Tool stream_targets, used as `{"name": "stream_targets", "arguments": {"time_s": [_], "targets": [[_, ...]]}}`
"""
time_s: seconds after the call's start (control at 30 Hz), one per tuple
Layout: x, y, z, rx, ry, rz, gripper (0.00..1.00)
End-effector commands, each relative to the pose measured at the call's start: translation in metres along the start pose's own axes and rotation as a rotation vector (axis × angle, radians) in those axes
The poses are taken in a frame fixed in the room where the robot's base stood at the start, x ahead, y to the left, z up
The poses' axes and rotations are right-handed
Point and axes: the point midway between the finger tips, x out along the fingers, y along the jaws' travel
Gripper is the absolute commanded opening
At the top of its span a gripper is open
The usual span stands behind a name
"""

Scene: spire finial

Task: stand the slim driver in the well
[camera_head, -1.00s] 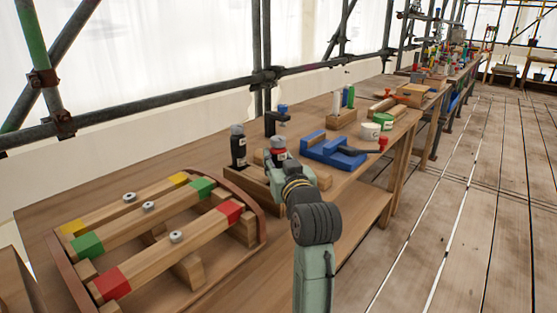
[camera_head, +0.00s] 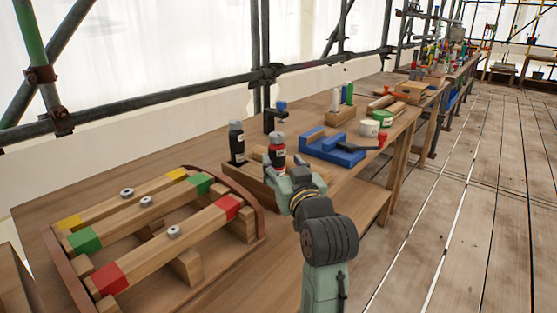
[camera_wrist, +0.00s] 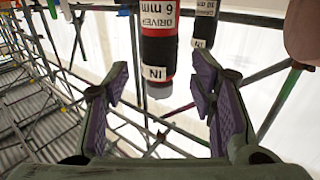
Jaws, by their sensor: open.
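A driver with a red band and a dark top (camera_head: 277,148) stands upright at the wooden block. In the wrist view the driver (camera_wrist: 159,45) is labelled 6 mm and IN. A second, black driver (camera_head: 237,143) stands to its left; in the wrist view it (camera_wrist: 204,24) is marked 10 mm. My gripper (camera_head: 280,172) is at the red-banded driver, on its near side. In the wrist view my gripper (camera_wrist: 160,88) is open, with the red-banded driver showing between the fingers and a gap on each side. I cannot make out the well.
A wooden frame with colored blocks (camera_head: 165,225) fills the near left of the bench. A blue fixture (camera_head: 330,148) stands right of the drivers, with a white tub (camera_head: 369,128) and a green tub (camera_head: 383,120) beyond. A black post with a blue knob (camera_head: 273,118) stands behind.

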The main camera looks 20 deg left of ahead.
Motion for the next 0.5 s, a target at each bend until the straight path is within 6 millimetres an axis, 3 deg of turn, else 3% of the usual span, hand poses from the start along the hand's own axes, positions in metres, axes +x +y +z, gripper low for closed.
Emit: {"name": "stream_targets", "arguments": {"time_s": [0.2,0.5], "targets": [[-0.044,0.001,0.001,-0.001,0.001,0.003,0.51],[-0.065,0.0,0.001,-0.001,-0.001,0.0,0.51]]}}
